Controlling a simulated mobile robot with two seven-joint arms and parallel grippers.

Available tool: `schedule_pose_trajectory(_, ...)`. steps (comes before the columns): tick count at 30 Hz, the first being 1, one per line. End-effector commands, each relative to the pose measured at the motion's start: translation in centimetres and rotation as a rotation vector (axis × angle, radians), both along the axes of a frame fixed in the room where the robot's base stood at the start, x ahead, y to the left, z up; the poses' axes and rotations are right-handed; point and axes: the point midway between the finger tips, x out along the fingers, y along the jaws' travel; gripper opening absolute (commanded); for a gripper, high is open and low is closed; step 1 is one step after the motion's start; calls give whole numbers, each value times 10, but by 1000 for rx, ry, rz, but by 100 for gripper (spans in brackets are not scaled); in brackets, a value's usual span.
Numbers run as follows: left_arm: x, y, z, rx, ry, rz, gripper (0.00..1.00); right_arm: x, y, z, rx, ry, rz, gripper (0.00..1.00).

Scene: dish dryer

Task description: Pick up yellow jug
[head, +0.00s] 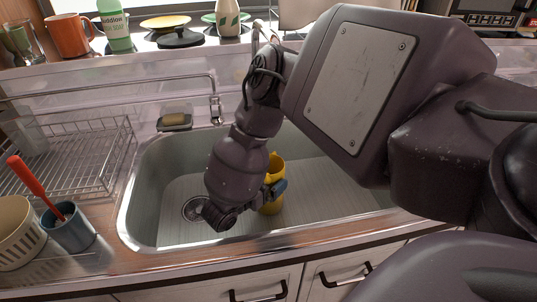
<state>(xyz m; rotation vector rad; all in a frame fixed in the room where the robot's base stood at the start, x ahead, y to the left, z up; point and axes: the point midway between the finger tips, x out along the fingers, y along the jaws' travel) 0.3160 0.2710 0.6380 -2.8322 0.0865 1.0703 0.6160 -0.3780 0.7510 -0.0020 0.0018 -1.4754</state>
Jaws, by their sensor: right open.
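The yellow jug (272,178) stands in the sink basin, partly hidden behind my right wrist and gripper. Its upper rim and part of its lower body show to the right of the wrist. My right gripper (251,204) points down over the basin, directly in front of the jug in this view. Its jaws are open, with one finger overlapping the jug's side; I cannot tell whether it touches. My left gripper is not in view.
The metal sink (150,200) has a raised rim, and a faucet (215,105) stands behind it. At left are a wire dish rack (75,160), a blue cup (68,230) with a red-handled utensil, and a cream basket (15,235). Several dishes line the back shelf.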

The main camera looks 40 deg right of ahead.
Motion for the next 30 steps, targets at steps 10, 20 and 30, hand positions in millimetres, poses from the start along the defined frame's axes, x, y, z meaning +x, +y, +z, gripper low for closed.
schedule_pose_trajectory(10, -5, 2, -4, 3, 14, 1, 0, 0, 0, 0, 0, 0, 0, 57)
schedule_pose_trajectory(20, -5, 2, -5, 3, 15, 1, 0, 0, 0, 0, -2, -1, 0, 15)
schedule_pose_trajectory(30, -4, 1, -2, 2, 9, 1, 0, 0, 0, 5, -1, -3, 0, 15)
